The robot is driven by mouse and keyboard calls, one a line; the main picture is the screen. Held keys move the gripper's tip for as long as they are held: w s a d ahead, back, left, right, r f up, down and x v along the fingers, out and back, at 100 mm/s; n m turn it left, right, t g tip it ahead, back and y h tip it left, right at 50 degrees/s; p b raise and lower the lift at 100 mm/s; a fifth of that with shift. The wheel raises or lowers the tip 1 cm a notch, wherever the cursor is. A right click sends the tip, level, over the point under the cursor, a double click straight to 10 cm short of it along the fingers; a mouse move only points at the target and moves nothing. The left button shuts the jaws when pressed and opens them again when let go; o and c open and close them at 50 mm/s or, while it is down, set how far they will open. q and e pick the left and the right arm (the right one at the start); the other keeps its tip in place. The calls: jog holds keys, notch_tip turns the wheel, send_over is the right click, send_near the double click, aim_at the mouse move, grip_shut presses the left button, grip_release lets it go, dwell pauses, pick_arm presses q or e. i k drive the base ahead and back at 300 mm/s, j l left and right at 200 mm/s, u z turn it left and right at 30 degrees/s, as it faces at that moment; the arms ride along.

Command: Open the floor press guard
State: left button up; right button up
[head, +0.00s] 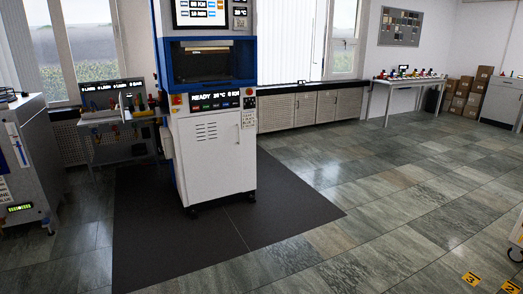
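The floor press (215,150) is a tall white and blue cabinet machine standing in the middle left of the head view, some way off. Its blue-framed front window, seemingly the guard (208,66), is in the upper half, with a pale horizontal part showing behind it. I cannot tell from here whether the guard is open or shut. A control panel (214,103) reading READY is below it, with a screen (201,12) above. Neither of my grippers is in view.
The press stands on a dark floor mat (265,205). A grey machine (27,165) is at the left edge, and a bench with tools (118,118) stands behind. Low cabinets (320,104), a table (410,82) and boxes (468,97) line the back. Tiled floor (400,190) is free at right.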

aim_at(172, 87)
jog(key=i, duration=2.25)
